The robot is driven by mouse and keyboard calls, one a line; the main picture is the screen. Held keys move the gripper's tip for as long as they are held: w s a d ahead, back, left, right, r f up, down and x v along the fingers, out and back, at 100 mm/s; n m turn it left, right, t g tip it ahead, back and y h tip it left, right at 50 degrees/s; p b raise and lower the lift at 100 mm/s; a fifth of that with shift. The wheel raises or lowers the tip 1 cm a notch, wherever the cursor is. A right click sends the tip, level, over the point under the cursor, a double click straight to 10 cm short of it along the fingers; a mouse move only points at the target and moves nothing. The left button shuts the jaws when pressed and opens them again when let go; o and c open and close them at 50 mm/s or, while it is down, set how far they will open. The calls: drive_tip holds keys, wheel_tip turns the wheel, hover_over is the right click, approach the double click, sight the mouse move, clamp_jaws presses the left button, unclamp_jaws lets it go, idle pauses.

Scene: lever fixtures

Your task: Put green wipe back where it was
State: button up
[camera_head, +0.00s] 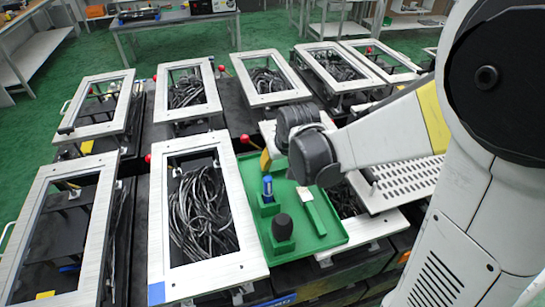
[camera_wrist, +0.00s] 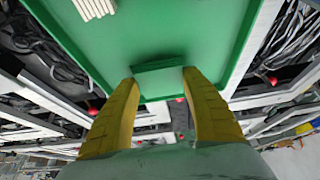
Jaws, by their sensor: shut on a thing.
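The green wipe (camera_wrist: 158,80) is a flat green block between the two yellow fingers of my gripper (camera_wrist: 160,84) in the wrist view. The gripper is shut on it. It overlaps the edge of the green tray (camera_wrist: 190,25) in that view; I cannot tell whether it touches the tray. In the head view one yellow finger of my gripper (camera_head: 266,160) shows at the far end of the green tray (camera_head: 325,240). The wipe is hidden there behind my wrist.
The tray bears a blue marker (camera_head: 267,188) in a green holder, a black-topped item (camera_head: 282,227) in another, and a green block with a pale end (camera_head: 313,213). White-framed cable boxes (camera_head: 160,220) and red-knobbed levers (camera_head: 245,139) surround it.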

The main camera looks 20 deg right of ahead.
drive_tip(key=shift+f, duration=0.55)
drive_tip(key=shift+f, duration=0.2)
drive_tip(key=o, duration=1.3)
drive_tip(key=shift+r, duration=0.1)
drive_tip(key=shift+r, duration=0.35)
drive_tip(key=p+v, duration=0.5)
drive_tip(key=v, duration=0.7)
drive_tip(key=s+r+t, duration=0.1)
drive_tip(key=s+r, duration=0.4)
drive_tip(key=s, duration=0.7)
drive_tip(key=shift+s+t, duration=0.4)
